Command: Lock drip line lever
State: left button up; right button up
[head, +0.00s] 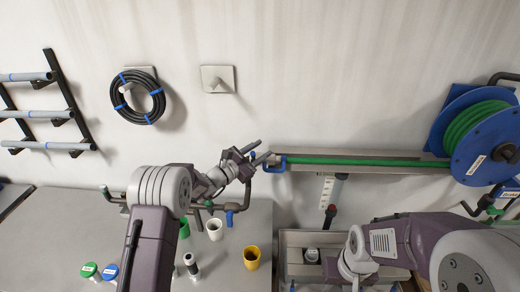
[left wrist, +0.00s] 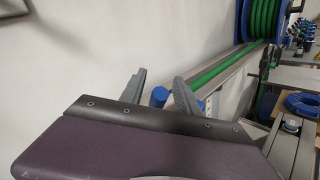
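My left gripper (head: 258,151) is open and empty in front of the wall, at the left end of the green drip line (head: 350,162). A blue lever (head: 275,166) sits at that end of the line, just right of and below the fingertips. In the left wrist view a blue rounded end (left wrist: 159,97) shows between the two spread fingers (left wrist: 160,92); I cannot tell whether they touch it. The green line (left wrist: 220,66) runs beyond them. My right arm is at the lower right of the head view; its fingers cannot be made out.
A blue reel (head: 480,135) of green hose is at the right. A black hose coil (head: 138,97) hangs on the wall. A pipe manifold with a blue handle (head: 229,218) lies below my left gripper. White (head: 215,229) and yellow (head: 251,258) cups stand on the bench.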

pick_arm(q)
jog(key=shift+w+a, duration=0.1)
jog(key=shift+a, duration=0.1)
jog(key=c, duration=0.7)
jog(key=shift+d, duration=0.1)
grip_shut()
jog(key=shift+r, duration=0.15)
